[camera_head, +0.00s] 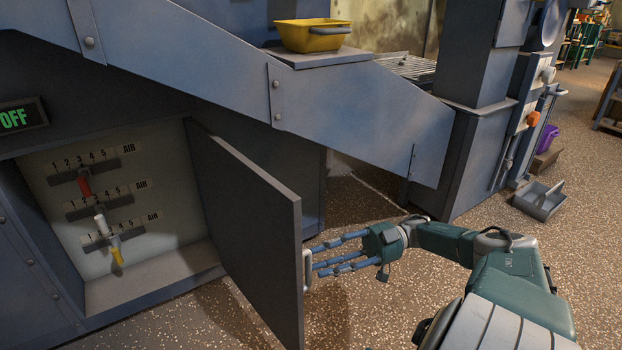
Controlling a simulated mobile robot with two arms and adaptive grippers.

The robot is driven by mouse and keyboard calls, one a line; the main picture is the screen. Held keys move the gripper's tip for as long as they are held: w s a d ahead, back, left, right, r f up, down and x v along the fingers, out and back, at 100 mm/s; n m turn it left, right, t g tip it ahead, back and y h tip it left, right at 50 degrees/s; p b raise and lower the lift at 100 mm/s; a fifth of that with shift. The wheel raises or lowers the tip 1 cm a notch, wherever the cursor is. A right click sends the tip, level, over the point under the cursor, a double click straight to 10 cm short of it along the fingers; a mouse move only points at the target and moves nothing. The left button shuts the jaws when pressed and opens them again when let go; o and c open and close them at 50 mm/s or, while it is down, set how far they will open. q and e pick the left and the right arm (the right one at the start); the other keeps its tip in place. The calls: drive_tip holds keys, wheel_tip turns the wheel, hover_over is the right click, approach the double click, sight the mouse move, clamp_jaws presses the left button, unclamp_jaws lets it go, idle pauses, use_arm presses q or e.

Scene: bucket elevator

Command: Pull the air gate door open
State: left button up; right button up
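The air gate door (255,235) is a flat dark blue-grey panel, hinged at its left edge and standing swung out from the cabinet. A pale handle (306,270) is on its outer face near the free edge. My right gripper (318,258) is beside this handle, its blue fingers extended and spread apart. The fingertips are at or very close to the handle; I cannot tell whether they touch it. Inside the open compartment (150,270) are three numbered AIR sliders with red (84,184), white (101,222) and yellow (117,256) levers. My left gripper is not in view.
A sloping blue beam (350,110) crosses above the door, with a yellow bin (310,36) on a ledge. A blue machine column (470,150) stands at right. A grey tray (540,200) lies on the floor. Speckled floor around the door's outer side is clear.

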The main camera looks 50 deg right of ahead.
drive_tip(key=v, duration=0.3)
drive_tip(key=shift+d, duration=0.1)
idle(0.6)
